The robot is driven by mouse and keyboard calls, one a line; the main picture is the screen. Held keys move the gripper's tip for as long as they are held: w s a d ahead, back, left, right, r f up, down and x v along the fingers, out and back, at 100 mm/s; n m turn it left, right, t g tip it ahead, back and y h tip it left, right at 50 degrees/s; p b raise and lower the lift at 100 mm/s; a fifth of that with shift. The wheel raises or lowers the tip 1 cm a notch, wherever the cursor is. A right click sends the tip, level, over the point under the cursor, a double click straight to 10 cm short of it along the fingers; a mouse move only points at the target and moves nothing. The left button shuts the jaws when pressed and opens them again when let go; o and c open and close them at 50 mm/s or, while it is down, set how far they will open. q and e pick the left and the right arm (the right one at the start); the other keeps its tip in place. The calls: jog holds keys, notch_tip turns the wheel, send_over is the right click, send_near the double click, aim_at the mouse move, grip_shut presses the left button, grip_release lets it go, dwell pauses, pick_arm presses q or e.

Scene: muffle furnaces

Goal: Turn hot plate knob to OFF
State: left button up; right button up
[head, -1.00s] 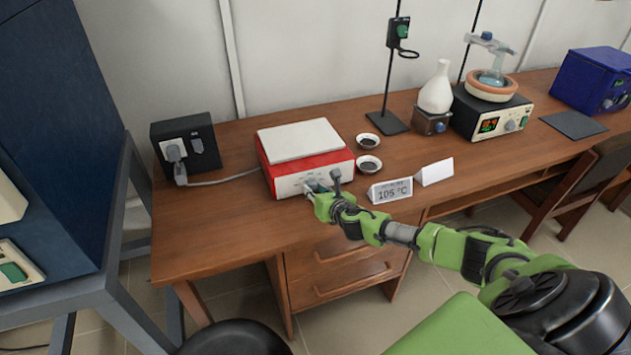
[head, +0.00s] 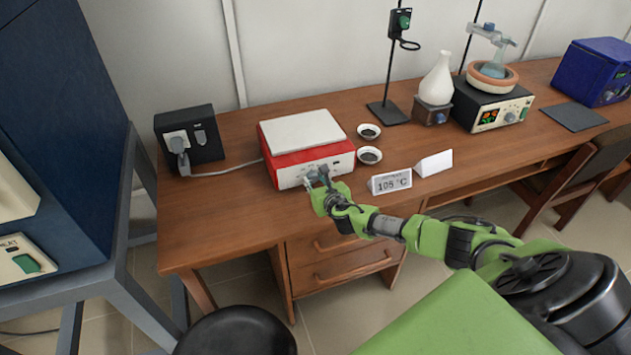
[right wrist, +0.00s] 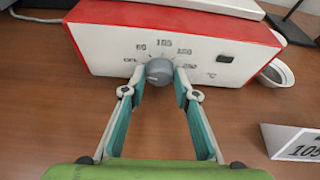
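The hot plate (head: 287,163) is a red and white box with a white top plate, on the wooden desk. Its white front panel shows in the right wrist view (right wrist: 108,52), with the grey knob (right wrist: 159,71) at its middle. Printed marks, 105 among them, arc above the knob; its pointer setting is too small to tell. My right gripper (head: 317,180) is at the front panel. In the right wrist view its two fingers (right wrist: 159,77) stand on either side of the knob, with what looks like a narrow gap at each side. My left gripper is out of view.
A dark stool (head: 235,332) is below.

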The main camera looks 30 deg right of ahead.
jog(key=shift+o, duration=0.8)
jog(key=v, duration=1.2)
jog(key=shift+a, duration=0.1)
